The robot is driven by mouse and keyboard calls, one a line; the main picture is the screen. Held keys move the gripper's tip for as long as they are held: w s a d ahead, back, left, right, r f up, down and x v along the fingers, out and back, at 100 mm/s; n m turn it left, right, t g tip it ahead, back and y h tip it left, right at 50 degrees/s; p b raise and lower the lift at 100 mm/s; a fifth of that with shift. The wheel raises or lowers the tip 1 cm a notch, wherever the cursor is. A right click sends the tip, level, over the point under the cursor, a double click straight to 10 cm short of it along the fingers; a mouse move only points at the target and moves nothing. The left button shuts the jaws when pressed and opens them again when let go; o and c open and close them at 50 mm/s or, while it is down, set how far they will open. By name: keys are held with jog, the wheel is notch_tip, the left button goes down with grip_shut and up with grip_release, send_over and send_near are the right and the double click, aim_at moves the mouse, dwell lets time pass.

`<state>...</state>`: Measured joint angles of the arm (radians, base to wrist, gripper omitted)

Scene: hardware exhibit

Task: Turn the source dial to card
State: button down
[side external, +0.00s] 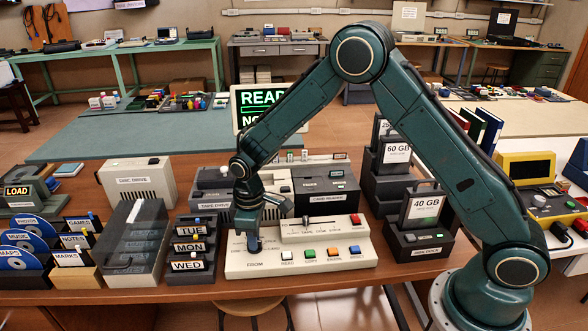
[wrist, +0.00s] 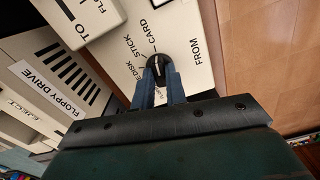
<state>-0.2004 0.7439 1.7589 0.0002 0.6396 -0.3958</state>
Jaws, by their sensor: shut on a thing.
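The source dial (wrist: 155,66) is a small black knob with a light pointer line, on a cream panel in the wrist view. DISK, STICK and CARD are printed around it, with FROM to its right. The pointer faces the upper side of the picture, roughly toward the STICK and CARD labels; I cannot tell which exactly. My gripper (wrist: 158,76) has its two blue fingers shut on the dial from both sides.
The console carries a slider (side external: 305,222) and several coloured buttons to the right. Day-label boxes (side external: 188,265) stand close on the left, drives (side external: 325,185) behind, and a 40 GB dock (side external: 418,240) on the right. A READ screen (side external: 262,108) stands behind the arm.

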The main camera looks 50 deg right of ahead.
jog(key=c, duration=1.4)
grip_release()
jog(key=shift+c, duration=0.2)
notch_tip(320, 180, up, 14)
